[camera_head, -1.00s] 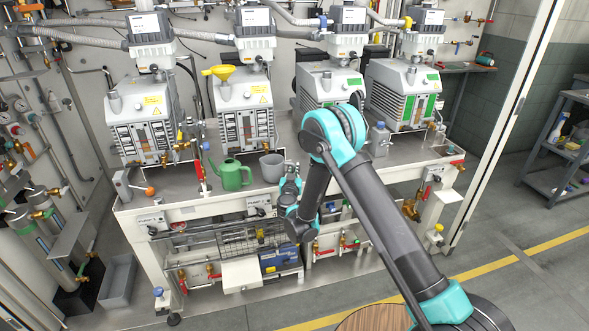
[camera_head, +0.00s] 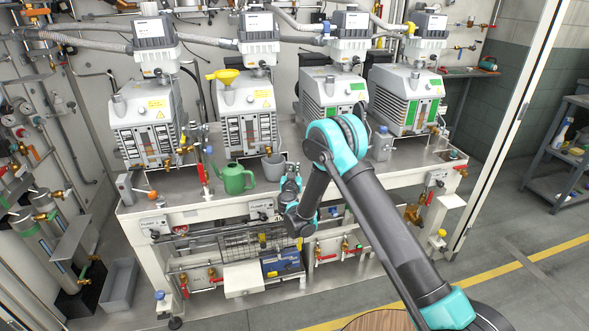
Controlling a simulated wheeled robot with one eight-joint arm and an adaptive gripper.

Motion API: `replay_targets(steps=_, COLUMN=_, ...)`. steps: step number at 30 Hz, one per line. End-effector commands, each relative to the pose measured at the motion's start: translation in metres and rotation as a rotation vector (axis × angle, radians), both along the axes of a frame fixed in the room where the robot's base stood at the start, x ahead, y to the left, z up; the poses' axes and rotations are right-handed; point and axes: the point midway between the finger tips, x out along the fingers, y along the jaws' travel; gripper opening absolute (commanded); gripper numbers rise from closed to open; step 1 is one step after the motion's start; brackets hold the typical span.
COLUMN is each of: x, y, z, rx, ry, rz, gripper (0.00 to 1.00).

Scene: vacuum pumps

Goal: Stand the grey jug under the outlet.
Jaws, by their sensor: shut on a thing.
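The grey jug (camera_head: 273,167) is at the front of the bench, just right of a green watering can (camera_head: 235,178). My gripper (camera_head: 287,176) is at the jug's right side, shut on it. The fingertips are small and partly hidden, so the exact hold does not show. I cannot tell whether the jug's base touches the bench top. I cannot tell which fitting is the outlet; a valve with a red handle (camera_head: 202,175) stands left of the watering can.
Several vacuum pumps (camera_head: 247,111) stand along the back of the bench (camera_head: 180,187). A small grey bottle (camera_head: 381,144) stands right of my arm. Valves and pipes line the bench front.

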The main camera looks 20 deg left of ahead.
Motion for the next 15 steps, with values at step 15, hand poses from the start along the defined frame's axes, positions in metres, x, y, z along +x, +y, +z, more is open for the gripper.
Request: replay_targets(steps=15, x=-0.0001, y=0.0, z=-0.0037, rx=0.0, ry=0.0, rz=0.0, gripper=0.16)
